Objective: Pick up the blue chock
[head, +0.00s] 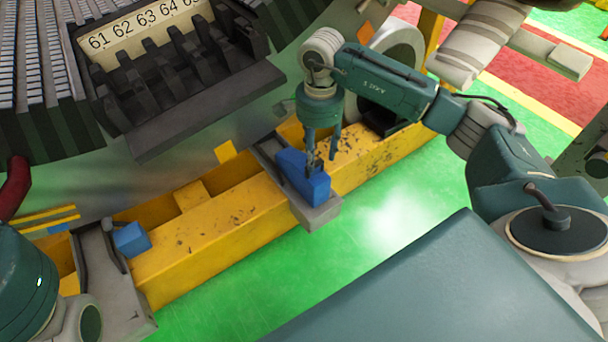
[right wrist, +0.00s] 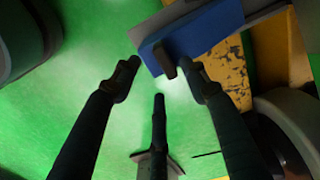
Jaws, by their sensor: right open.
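A blue chock (head: 303,178) sits on a grey bracket (head: 318,214) on the yellow beam, in the middle of the head view. In the right wrist view the blue chock (right wrist: 208,30) is at the upper right, with a small dark handle (right wrist: 164,60) sticking out toward the fingers. My right gripper (head: 321,156) is above and beside the chock, fingers pointing down. In the right wrist view its fingers (right wrist: 165,75) are spread and empty, with the handle close to the right finger. Whether they touch is unclear. My left gripper is not in view.
A second blue block (head: 132,239) is at the left end of the yellow beam (head: 215,242). The large stator with numbered slots (head: 140,30) rises behind. Green floor (head: 220,310) lies open in front of the beam. A round grey part (head: 398,52) is behind my right arm.

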